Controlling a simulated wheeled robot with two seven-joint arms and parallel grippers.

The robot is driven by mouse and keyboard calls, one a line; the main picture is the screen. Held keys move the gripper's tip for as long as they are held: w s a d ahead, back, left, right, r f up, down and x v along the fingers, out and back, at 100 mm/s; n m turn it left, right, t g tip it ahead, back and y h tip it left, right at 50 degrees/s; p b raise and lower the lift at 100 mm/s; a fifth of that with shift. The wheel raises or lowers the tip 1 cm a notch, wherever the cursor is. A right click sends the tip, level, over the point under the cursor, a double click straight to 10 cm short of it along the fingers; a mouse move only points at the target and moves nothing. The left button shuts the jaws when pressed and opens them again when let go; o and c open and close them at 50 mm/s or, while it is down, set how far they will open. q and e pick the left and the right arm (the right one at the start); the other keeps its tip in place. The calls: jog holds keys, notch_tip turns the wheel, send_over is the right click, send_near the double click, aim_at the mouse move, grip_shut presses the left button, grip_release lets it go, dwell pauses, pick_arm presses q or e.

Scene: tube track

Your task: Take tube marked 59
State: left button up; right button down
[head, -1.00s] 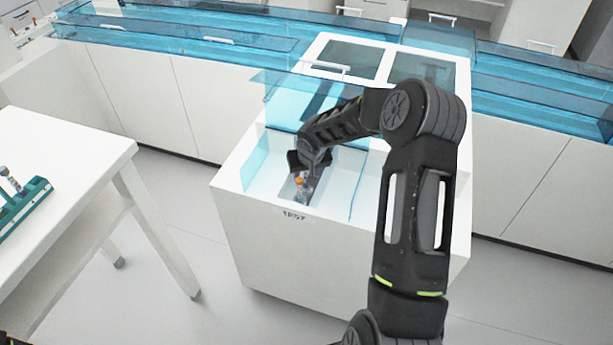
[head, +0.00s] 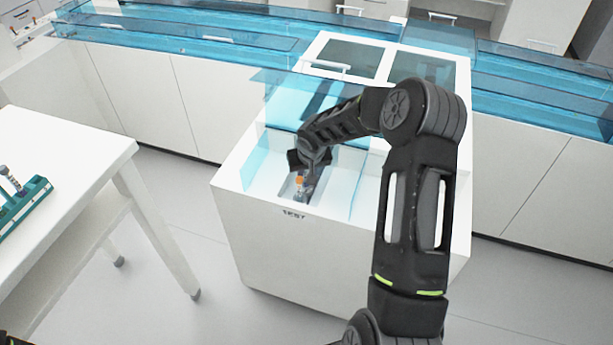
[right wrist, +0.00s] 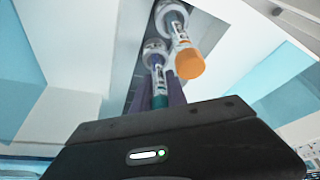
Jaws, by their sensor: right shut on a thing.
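My right gripper (head: 303,168) reaches down into the open well of the white machine marked TEST, close to the tubes. In the right wrist view, an orange-capped tube (right wrist: 186,58) stands clear of the gripper body. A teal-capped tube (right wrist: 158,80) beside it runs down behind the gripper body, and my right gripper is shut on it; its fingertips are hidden. The orange cap also shows in the head view (head: 299,181). The tube labels are too small to read, so I cannot tell which bears 59. My left gripper is out of view.
Blue clear panels (head: 251,160) flank the well of the white machine (head: 330,250). A white table (head: 75,155) at the left holds a teal rack (head: 25,207) with a tube. A long bench with blue covers runs behind. Grey floor lies between table and machine.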

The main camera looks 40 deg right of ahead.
jog(key=shift+r, duration=0.1)
notch_tip(320, 180, up, 10)
jog(key=b, duration=0.1)
dwell(0.5)
dwell(0.4)
